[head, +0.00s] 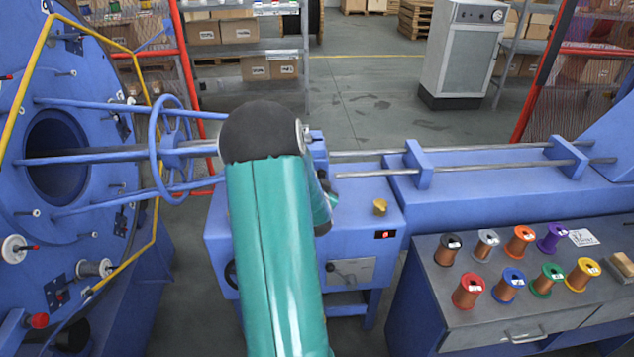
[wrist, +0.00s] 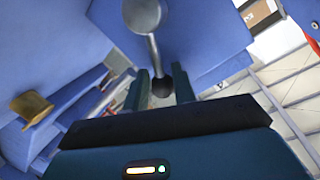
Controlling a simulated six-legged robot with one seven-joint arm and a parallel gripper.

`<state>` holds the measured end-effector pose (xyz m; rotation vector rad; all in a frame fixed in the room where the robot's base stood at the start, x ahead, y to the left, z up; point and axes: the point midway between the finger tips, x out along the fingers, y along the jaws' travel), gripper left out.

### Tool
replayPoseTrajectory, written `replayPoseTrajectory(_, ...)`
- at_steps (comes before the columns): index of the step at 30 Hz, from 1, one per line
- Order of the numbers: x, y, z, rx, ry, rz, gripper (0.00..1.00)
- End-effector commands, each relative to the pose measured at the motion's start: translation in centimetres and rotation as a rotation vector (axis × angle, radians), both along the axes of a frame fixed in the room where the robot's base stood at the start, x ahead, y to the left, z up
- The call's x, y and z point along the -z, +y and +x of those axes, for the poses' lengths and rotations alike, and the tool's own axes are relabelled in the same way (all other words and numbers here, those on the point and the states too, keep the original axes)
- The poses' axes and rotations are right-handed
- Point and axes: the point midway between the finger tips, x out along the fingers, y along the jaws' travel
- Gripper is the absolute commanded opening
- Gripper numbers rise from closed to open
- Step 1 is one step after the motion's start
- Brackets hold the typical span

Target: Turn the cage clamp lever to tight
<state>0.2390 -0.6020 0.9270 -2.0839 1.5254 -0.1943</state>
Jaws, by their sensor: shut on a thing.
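In the head view my teal arm hides the gripper and the lever, at the blue machine block (head: 365,240).
A brass fitting (wrist: 32,108) stands on the block; it also shows in the head view (head: 380,207). A red indicator (head: 386,235) is on the block's front. The strander's blue wheel (head: 165,150) and rods are at left. Several wire spools stand on a bench (head: 430,300) at right.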

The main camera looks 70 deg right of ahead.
Motion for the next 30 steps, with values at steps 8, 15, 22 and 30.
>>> replayPoseTrajectory(8,-0.4,-0.3,-0.5,0.01,-0.002,-0.009,0.32)
replayPoseTrajectory(15,-0.2,-0.2,-0.3,0.007,0.0,-0.004,0.32)
replayPoseTrajectory(22,-0.1,0.2,-0.3,0.005,0.001,-0.002,0.32)
replayPoseTrajectory(30,-1.0,3.9,-1.7,0.005,-0.002,-0.001,0.32)
